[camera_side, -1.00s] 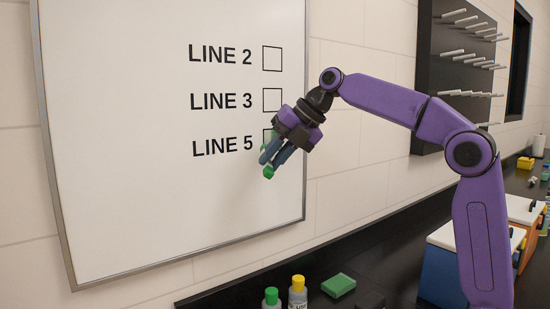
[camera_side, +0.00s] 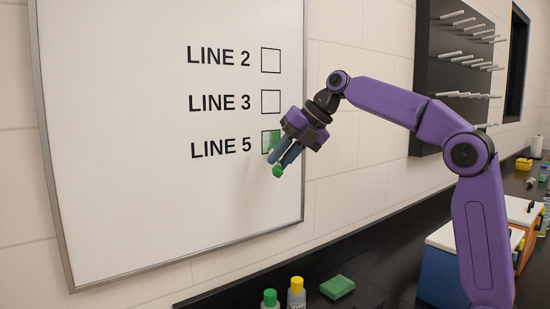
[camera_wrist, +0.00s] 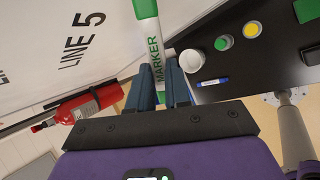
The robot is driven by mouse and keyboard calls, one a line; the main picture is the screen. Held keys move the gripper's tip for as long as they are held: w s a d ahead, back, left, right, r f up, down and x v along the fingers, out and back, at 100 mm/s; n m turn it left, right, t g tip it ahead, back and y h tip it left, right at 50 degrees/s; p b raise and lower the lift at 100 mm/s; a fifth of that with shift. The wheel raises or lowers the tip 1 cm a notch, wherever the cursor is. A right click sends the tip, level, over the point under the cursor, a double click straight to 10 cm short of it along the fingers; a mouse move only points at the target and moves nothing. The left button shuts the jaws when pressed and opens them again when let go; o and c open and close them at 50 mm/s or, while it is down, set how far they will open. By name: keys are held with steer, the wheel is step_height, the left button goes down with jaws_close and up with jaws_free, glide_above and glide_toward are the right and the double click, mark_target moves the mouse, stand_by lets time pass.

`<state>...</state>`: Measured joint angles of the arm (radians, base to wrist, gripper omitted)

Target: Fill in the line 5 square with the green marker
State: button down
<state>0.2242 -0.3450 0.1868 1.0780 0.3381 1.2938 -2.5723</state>
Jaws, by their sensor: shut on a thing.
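The whiteboard (camera_side: 150,190) bears LINE 2, LINE 3 and LINE 5 labels, each with a square. The line 5 square (camera_side: 274,138) has green ink over much of its visible part; its left edge strip looks white, and my fingers hide its lower right. My gripper (camera_side: 285,158) is shut on the green marker (camera_side: 277,171), just right of and below the square. In the wrist view the white-and-green marker (camera_wrist: 147,45) sits between the fingers (camera_wrist: 160,85). I cannot tell whether its tip touches the board. The square is not visible in the wrist view.
Below is a black counter with a green-capped bottle (camera_side: 270,299), a yellow-capped bottle (camera_side: 297,292) and a green block (camera_side: 338,287). The wrist view shows a white cup (camera_wrist: 191,61), a blue marker (camera_wrist: 212,82) and a red extinguisher (camera_wrist: 88,103). A peg rack (camera_side: 430,80) hangs right.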

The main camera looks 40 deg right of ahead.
steer(key=shift+d+r, duration=0.2)
steer(key=shift+r, duration=0.35)
steer(key=shift+d+r, duration=0.2)
steer(key=shift+r, duration=0.35)
stand_by(1.1)
steer(key=s, duration=0.6)
stand_by(0.4)
steer(key=shift+s, duration=1.45)
